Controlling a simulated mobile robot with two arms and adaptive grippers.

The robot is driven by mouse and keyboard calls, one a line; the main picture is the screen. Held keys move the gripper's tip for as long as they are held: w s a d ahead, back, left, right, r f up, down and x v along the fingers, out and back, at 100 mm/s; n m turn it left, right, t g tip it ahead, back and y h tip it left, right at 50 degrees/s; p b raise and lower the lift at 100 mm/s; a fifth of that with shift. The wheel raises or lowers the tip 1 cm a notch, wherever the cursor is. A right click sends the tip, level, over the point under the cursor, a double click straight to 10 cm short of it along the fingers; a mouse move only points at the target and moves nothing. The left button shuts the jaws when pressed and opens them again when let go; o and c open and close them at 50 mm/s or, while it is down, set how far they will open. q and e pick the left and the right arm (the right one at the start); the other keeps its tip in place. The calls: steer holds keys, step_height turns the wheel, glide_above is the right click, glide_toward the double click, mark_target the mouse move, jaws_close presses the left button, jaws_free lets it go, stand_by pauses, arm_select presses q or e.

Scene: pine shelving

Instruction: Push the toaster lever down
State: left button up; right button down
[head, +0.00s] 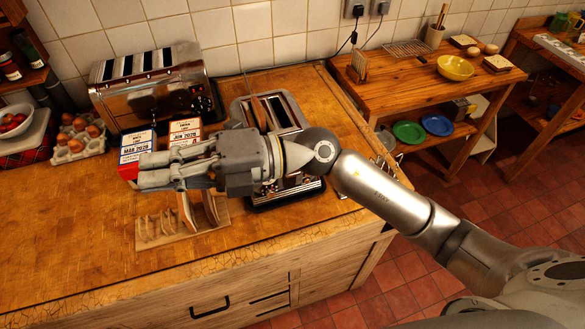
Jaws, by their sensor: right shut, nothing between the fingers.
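A chrome two-slot toaster (283,109) stands on the wooden counter, with a slice of bread (259,113) showing in one slot. My right arm crosses over it and hides its middle, and I cannot make out its lever. A larger chrome toaster (150,83) with several slots stands at the back left against the tiles; its dark control side faces right and front. My right gripper (148,172) is shut and empty, pointing left above the counter, left of the two-slot toaster and in front of two dated boxes. My left gripper is not in view.
The boxes (186,130) stand behind my right gripper; a wooden rack (158,232) lies below it. Eggs in a carton (78,138) are at left. The counter's front left (60,230) is clear. A side table (420,85) with a yellow bowl (455,68) stands right.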

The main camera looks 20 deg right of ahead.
steer(key=w+d+f+n+h, duration=0.1)
steer(key=w+d+f+h, duration=0.15)
steer(key=f+h, duration=0.3)
steer(key=w+d+f+n+h, duration=0.1)
steer(key=d+f+n+h, duration=0.2)
steer(key=f, duration=0.4)
steer(key=w+d+f+m+t+h, duration=0.1)
steer(key=w+d+m+h, duration=0.1)
steer(key=d+h, duration=0.3)
steer(key=w+d+f+m+h, duration=0.1)
steer(key=w+d+h, duration=0.4)
steer(key=d, duration=0.7)
steer(key=shift+w+d+m+t, duration=0.25)
steer(key=shift+m+t, duration=0.15)
steer(key=shift+m, duration=0.2)
steer(key=shift+f+h, duration=0.15)
steer(key=shift+h, duration=0.1)
steer(key=shift+b+x, duration=1.6)
steer(key=shift+x, duration=1.8)
